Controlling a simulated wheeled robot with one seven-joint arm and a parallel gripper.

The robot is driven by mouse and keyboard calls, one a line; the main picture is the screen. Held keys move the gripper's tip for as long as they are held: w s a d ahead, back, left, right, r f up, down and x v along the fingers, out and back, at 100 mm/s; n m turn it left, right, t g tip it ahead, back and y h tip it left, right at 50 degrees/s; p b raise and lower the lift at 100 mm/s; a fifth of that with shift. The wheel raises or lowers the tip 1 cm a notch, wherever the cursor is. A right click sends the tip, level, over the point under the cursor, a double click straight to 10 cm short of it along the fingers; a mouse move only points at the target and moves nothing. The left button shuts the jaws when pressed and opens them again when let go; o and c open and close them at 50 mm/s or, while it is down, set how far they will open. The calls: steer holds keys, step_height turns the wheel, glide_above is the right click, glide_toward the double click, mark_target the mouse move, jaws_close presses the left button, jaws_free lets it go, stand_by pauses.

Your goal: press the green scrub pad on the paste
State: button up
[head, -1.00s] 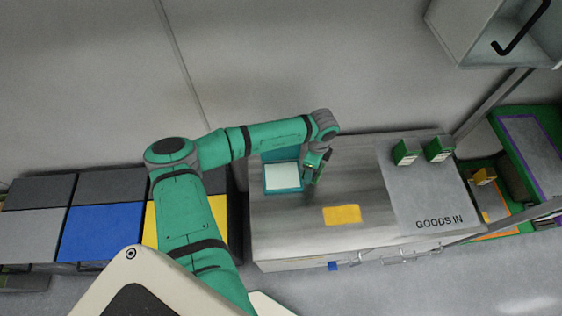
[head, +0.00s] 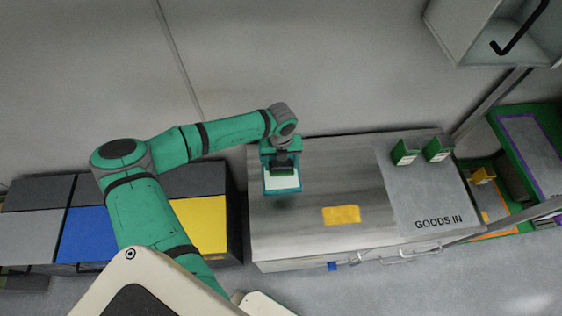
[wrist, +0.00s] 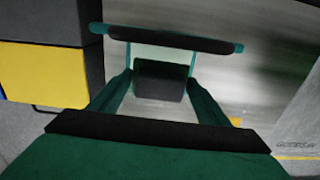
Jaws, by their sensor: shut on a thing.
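A teal tray (head: 283,191) with a pale, whitish filling, perhaps the paste, sits at the left of the metal worktop. My gripper (head: 284,160) is over the back part of this tray, pointing down. It is shut on a small dark block with green at its lower edge (head: 284,171), which I take for the scrub pad. In the wrist view the block's dark upper face (wrist: 160,80) shows between the two fingers. Its underside is hidden, so I cannot tell whether it touches the filling. The back of the tray is hidden by my gripper.
A yellow rectangle (head: 341,215) lies flat on the metal worktop (head: 320,180). Two green boxes (head: 405,152) (head: 439,149) stand on the grey GOODS IN area (head: 425,195) at the right. Coloured blocks, including a blue one (head: 95,232), are at the left.

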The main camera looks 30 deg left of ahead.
mark_target(280, 172)
steer(key=shift+f, duration=2.75)
steer(key=shift+f, duration=0.5)
steer(key=shift+s+f, duration=0.1)
steer(key=shift+s, duration=0.05)
steer(key=shift+r, duration=3.6)
